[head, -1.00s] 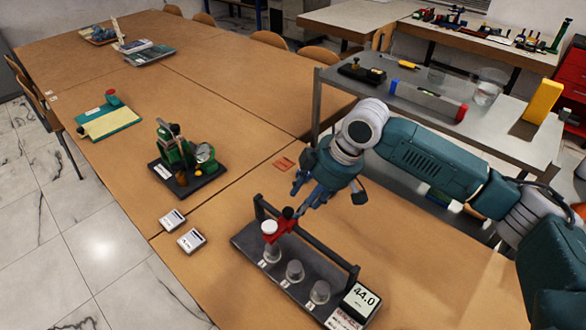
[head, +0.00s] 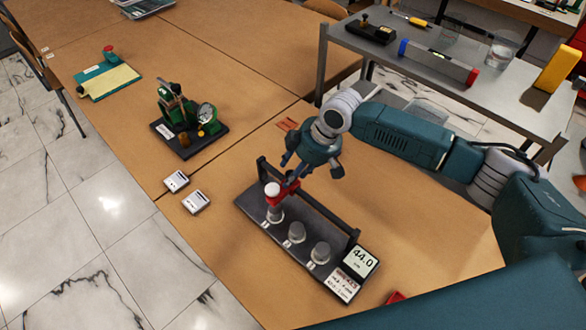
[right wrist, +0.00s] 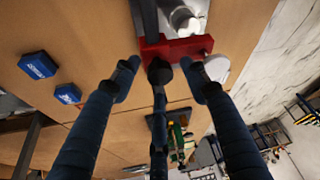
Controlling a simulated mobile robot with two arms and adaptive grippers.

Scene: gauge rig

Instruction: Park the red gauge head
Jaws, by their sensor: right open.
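The red gauge head (head: 283,198) sits on the dark rail of the rig (head: 318,262), at the rail's left end, above the first of three clear weights or cups (head: 275,214). A white round cap (head: 271,189) is beside it. My right gripper (head: 291,171) is just above the red head. In the right wrist view the red head (right wrist: 176,47) lies just beyond the spread fingertips (right wrist: 160,72), which are open. The display (head: 361,262) reads 44.0. My left gripper is not in view.
A green gauge device (head: 183,118) on a black base stands further back. Two small labelled boxes (head: 186,192) lie left of the rig. A small red object (head: 396,297) lies near my arm, partly hidden. A metal side table (head: 440,100) stands at right.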

